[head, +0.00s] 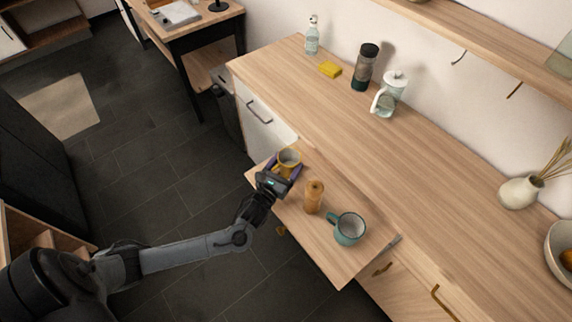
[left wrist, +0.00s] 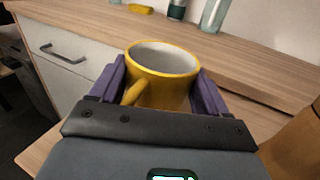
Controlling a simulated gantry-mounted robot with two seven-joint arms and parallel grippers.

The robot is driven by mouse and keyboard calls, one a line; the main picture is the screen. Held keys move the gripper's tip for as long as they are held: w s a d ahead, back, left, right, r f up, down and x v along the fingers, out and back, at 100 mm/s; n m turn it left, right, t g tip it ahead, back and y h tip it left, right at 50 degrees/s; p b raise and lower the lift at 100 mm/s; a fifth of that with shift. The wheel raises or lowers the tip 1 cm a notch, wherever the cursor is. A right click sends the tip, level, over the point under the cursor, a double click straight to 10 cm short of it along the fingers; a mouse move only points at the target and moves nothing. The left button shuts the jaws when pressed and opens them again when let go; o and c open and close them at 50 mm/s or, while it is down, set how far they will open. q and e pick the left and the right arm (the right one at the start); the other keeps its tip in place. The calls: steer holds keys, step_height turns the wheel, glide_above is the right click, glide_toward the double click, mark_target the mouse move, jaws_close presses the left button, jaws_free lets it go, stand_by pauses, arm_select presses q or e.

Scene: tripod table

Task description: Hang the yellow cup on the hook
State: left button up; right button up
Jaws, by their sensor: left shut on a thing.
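The yellow cup (head: 289,158) has a pale inside and is upright at the far left end of the pull-out board. My left gripper (head: 283,168) is around it, with its purple fingers on both sides of the body. In the left wrist view the yellow cup (left wrist: 161,75) sits between the fingers of the left gripper (left wrist: 160,88), its handle toward me at the left. I cannot tell if its base touches the board. Two hooks are on the wall under the shelf: a grey hook (head: 459,58) and a brown hook (head: 515,90). My right gripper is not in view.
On the pull-out board (head: 335,268) stand a wooden mill (head: 314,197) and a teal mug (head: 348,229), to the right of my gripper. The counter holds a glass jug (head: 389,93), a dark bottle (head: 365,67), and a yellow sponge (head: 330,69). The counter's middle is clear.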

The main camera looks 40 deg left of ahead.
arm_select(q)
steer(key=o, duration=1.2)
steer(key=shift+f, duration=0.15)
steer(key=shift+s+r, duration=0.1)
steer(key=shift+r, duration=0.1)
steer(key=s, duration=0.3)
steer(key=s+d+p, duration=0.1)
steer(key=s, duration=0.2)
steer(key=s+d, duration=0.1)
steer(key=s, duration=0.3)
steer(key=shift+s+p, duration=0.1)
steer(key=shift+p, duration=0.3)
steer(key=shift+s+d, duration=0.15)
steer(key=shift+s, duration=0.55)
